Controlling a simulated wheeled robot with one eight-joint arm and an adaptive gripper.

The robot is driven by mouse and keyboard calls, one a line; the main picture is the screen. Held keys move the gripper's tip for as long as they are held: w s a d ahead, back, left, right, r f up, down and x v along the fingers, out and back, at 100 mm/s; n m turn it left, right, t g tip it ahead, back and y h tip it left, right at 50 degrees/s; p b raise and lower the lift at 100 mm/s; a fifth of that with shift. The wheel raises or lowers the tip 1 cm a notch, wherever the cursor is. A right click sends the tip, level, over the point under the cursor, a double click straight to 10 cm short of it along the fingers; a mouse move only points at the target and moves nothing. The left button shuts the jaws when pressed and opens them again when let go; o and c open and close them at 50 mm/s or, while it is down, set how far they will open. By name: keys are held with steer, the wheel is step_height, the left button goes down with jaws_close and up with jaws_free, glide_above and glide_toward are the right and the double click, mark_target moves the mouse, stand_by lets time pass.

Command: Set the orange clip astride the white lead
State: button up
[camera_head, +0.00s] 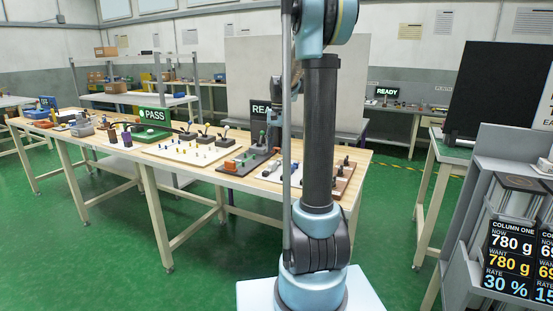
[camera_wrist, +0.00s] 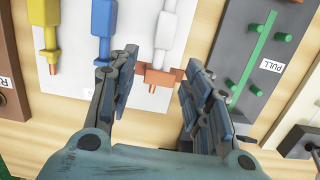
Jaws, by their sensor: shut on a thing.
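In the wrist view the orange clip (camera_wrist: 168,77) sits between the two fingers of my gripper (camera_wrist: 161,64), which is closed on its sides. The white lead (camera_wrist: 166,32) runs down from the top edge of the picture to the clip. The clip lies across the lead's lower end, with an arm showing on each side. I cannot tell whether it is seated on the lead or only held over it.
A blue lead (camera_wrist: 102,22) and a yellow lead (camera_wrist: 43,35) lie left of the white one on a pale board (camera_wrist: 133,22). Right of my gripper is a dark plate (camera_wrist: 288,58) with a green handle (camera_wrist: 257,55) and a PULL label. The wooden bench (camera_head: 165,158) carries several other boards.

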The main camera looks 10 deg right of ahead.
steer(key=shift+f, duration=2.1)
steer(key=shift+f, duration=0.6)
steer(key=o, duration=0.7)
steer(key=shift+r, duration=0.15)
step_height(320, 180, up, 12)
steer(key=w, duration=0.1)
steer(key=s+n+t, duration=0.1)
steer(key=s+n, duration=0.1)
steer(key=s, duration=0.9)
steer(key=s+f+n+t, duration=0.1)
steer(key=s+f+n, duration=0.1)
steer(key=s+f, duration=0.7)
steer(key=s+f+n+t, duration=0.1)
steer(key=s+f+n, duration=0.2)
steer(key=s+f, duration=0.6)
steer(key=s, duration=0.7)
steer(key=shift+f+n+h, duration=0.25)
steer(key=shift+n+h, duration=0.05)
steer(key=shift+h, duration=0.1)
